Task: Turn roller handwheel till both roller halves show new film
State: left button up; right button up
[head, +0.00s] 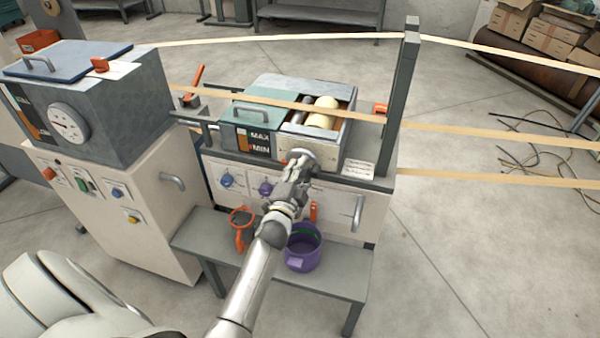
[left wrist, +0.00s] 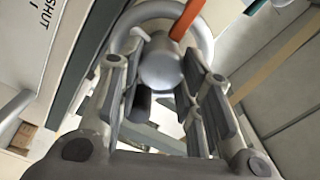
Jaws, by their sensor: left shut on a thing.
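A cream roller (head: 323,113) shows in the open part of the trough box (head: 342,138), with a darker roller beside it. The film on its two halves is too small to tell. The grey handwheel (head: 304,153) is on the front of the box, partly hidden by my left gripper (head: 298,166). In the left wrist view the handwheel (left wrist: 205,30) shows as a ring around a round hub (left wrist: 161,66). An orange bar crosses its top. My left gripper (left wrist: 168,100) is shut on the handwheel, its fingers either side of the hub. My right gripper is not in view.
A bench (head: 340,280) below holds a purple pot (head: 303,262) and an orange-handled cup (head: 242,218). A cabinet with a gauge (head: 68,125) stands left. Pale strips (head: 480,132) run past a dark post (head: 401,95).

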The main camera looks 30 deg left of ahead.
pick_arm(q)
jog(key=shift+f, duration=0.1)
jog(key=o, duration=1)
jog(key=v, duration=1.2)
